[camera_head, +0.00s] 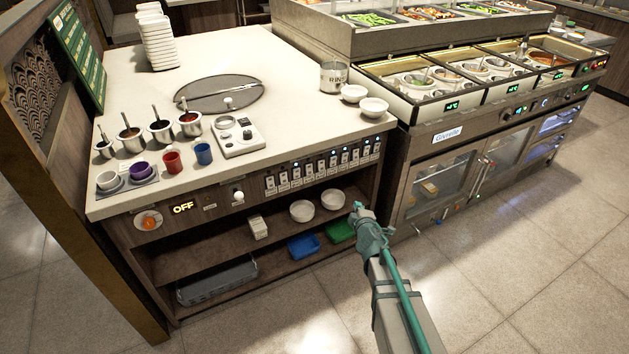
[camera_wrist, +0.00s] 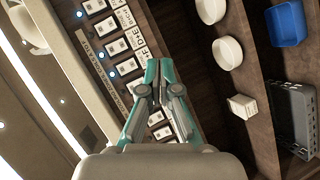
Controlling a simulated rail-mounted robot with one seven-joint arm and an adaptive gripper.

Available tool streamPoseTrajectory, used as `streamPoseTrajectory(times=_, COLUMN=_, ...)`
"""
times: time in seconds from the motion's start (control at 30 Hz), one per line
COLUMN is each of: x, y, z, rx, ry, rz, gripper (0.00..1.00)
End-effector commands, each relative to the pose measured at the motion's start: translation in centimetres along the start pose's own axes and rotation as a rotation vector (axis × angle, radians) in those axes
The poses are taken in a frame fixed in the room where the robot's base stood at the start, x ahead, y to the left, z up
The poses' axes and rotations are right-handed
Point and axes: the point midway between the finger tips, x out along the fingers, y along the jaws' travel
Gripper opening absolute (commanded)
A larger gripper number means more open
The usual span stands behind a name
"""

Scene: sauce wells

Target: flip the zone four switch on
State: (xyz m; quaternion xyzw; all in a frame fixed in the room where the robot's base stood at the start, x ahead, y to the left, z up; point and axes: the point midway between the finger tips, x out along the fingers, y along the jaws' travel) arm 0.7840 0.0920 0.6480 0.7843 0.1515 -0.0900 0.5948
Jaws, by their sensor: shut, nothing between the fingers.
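A row of white switches (camera_head: 320,165) runs along the counter's front edge, each with a label plate. In the wrist view the switch row (camera_wrist: 117,90) runs diagonally, and several switches have lit blue lamps beside them. My gripper (camera_head: 357,207) is shut and empty, in front of the counter and below the right end of the row. In the wrist view my gripper (camera_wrist: 160,72) covers part of the panel. Whether its tips touch anything cannot be told.
White bowls (camera_head: 302,210), a blue tray (camera_head: 303,246) and a green tray (camera_head: 340,231) sit on the open shelves below. An orange knob (camera_head: 149,221) and a lit OFF sign (camera_head: 183,208) are to the left. The floor in front is clear.

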Motion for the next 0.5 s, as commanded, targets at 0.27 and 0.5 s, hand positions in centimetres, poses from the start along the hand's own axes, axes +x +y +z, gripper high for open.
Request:
streamPoseTrajectory(times=0.27, x=-0.1, y=1.9, z=-7.6, rx=-0.303, ry=0.337, rz=0.103, gripper=0.0)
streamPoseTrajectory(times=0.5, x=-1.1, y=1.8, z=-10.0, rx=-0.381, ry=0.45, rz=0.136, gripper=0.0)
